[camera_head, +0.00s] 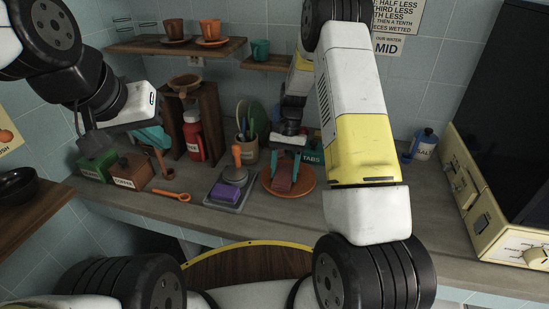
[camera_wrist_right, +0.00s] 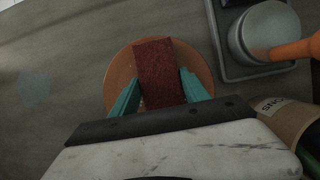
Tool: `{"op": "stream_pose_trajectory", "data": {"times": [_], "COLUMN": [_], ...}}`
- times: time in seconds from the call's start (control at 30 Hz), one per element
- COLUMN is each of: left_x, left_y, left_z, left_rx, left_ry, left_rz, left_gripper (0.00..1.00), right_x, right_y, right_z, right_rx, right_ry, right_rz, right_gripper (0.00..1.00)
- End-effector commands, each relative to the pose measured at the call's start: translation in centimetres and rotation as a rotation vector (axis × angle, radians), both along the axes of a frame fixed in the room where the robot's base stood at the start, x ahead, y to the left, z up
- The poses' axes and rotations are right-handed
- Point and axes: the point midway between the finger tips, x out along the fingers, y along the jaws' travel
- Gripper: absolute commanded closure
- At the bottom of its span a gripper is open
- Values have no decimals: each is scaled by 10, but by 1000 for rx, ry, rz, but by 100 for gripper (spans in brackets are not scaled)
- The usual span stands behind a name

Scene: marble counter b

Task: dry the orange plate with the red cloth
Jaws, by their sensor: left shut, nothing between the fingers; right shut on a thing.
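The orange plate (camera_head: 302,186) lies flat on the counter in the head view; it also shows in the right wrist view (camera_wrist_right: 119,72). The red cloth (camera_head: 284,175) is between the teal fingers of my right gripper (camera_head: 286,160), which is shut on it. In the right wrist view the cloth (camera_wrist_right: 158,68) lies over the middle of the plate; I cannot tell how firmly it touches. My left gripper (camera_head: 156,138) is shut and empty at the left, above the counter near the coffee box.
A salt bottle (camera_head: 424,145) is at right.

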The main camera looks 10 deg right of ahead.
Motion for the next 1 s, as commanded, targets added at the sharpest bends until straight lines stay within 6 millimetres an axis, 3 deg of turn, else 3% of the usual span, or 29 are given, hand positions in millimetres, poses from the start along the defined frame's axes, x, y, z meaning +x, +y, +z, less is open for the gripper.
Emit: {"op": "stream_pose_trajectory", "data": {"times": [0.23, 0.47, 1.0], "left_x": [0, 0, 0], "left_y": [0, 0, 0], "left_z": [0, 0, 0], "left_rx": [0, 0, 0], "left_ry": [0, 0, 0], "left_rz": [0, 0, 0], "left_gripper": [100, 100, 100], "right_x": [-8, -10, 1], "right_y": [-24, -29, 9], "right_z": [1, -1, -4], "right_rx": [-3, -1, 2], "right_ry": [4, 4, 4], "right_rz": [-3, 0, 3], "right_gripper": [90, 90, 90]}}
